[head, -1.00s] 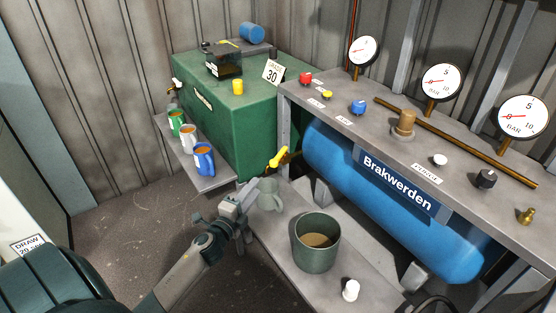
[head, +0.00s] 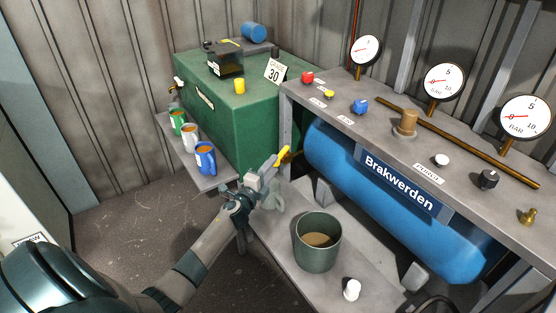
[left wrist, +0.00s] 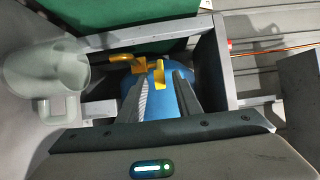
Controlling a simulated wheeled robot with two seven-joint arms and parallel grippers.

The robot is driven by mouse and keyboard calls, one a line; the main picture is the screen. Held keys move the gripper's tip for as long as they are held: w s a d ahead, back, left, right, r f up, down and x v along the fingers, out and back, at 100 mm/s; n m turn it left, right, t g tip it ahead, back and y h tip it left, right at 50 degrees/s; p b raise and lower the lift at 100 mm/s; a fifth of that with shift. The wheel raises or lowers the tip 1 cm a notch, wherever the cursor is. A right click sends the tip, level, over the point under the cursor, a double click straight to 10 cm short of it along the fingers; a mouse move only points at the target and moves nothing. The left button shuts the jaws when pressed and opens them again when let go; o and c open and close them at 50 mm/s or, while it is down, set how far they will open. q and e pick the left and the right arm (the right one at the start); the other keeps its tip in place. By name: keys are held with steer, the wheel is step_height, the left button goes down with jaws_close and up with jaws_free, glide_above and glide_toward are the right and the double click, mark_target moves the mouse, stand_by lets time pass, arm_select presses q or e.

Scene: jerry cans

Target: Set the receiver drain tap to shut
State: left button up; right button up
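The yellow lever of the drain tap (head: 284,153) sticks out at the left end of the blue receiver (head: 325,152). My left gripper (head: 274,165) is right at this lever and covers part of it in the head view. In the left wrist view the two dark fingers (left wrist: 162,85) stand apart, with the downward arm of the yellow lever (left wrist: 159,75) between their tips. I see gaps beside the lever, so the gripper looks open around it, not clamped. The tap's body is mostly hidden. My right gripper is not in view.
A grey-green bucket (head: 318,240) with brown liquid stands on the low shelf (head: 285,250). A pale mug (left wrist: 55,72) is close to the left gripper. The bench top (head: 385,125) with knobs overhangs the receiver. A green cabinet (head: 230,125) stands behind left.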

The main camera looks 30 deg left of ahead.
mark_target(281, 157)
arm_select(q)
steer(key=w, duration=0.3)
steer(key=shift+w+a, duration=0.25)
steer(key=shift+w, duration=0.7)
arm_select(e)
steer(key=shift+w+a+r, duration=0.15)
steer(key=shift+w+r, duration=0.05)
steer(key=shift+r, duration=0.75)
arm_select(q)
jaws_close()
